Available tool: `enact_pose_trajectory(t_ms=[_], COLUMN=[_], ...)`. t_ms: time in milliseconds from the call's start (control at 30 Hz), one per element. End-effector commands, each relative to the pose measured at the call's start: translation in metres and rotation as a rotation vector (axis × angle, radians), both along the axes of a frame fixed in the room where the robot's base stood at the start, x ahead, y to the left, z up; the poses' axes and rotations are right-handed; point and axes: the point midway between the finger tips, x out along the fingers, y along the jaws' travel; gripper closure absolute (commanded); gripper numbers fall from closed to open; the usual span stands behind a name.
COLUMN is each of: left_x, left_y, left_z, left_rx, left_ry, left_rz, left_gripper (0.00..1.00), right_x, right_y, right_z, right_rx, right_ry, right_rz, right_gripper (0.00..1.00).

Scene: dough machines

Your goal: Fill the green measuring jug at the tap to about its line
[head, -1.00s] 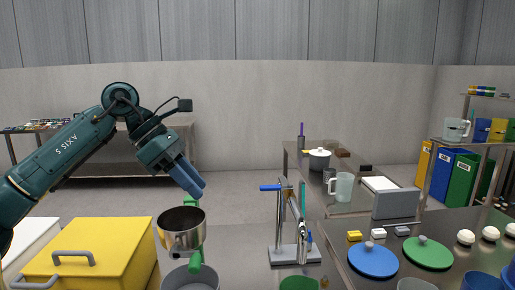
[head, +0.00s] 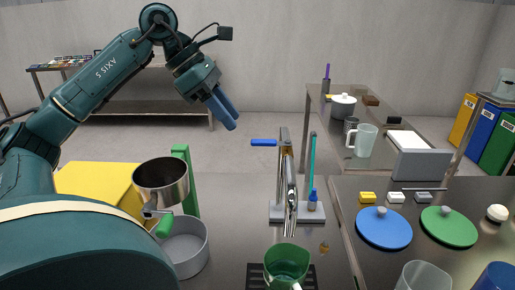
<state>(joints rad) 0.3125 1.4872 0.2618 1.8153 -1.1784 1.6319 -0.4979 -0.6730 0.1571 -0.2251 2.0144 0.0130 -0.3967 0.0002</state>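The green measuring jug (head: 287,262) stands upright at the bottom of the head view, on a dark grate (head: 255,275) below the tap. Its lower part is cut off by the frame, and I cannot make out its line or a water level. The metal tap (head: 286,170) rises behind the jug, with a blue lever (head: 263,142) pointing left. I cannot tell whether water runs. My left gripper (head: 231,124) is in the air left of the lever and apart from it, its blue fingers together and empty. My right gripper is out of view.
A steel bowl (head: 161,182) on a green stand (head: 192,190) is at the left, above a grey pot (head: 190,250). A yellow box (head: 95,185) is behind my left arm. Blue (head: 384,229) and green (head: 448,227) lids lie on the right counter.

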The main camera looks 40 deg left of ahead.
Motion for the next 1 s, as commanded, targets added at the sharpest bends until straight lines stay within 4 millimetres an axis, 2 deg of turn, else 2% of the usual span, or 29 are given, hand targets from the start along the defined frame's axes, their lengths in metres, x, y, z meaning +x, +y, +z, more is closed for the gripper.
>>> enact_pose_trajectory(t_ms=[633, 1000], left_x=[0.019, 0.022], left_y=[-0.023, -0.026], left_z=[-0.042, -0.05], left_rx=[-0.001, 0.0], left_ry=[0.002, 0.0], left_rz=[0.0, -0.001], left_gripper=[0.67, 0.67], right_x=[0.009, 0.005], right_y=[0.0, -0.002], right_z=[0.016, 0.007], right_rx=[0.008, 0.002], right_ry=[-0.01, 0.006], right_rz=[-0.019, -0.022], right_gripper=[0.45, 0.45])
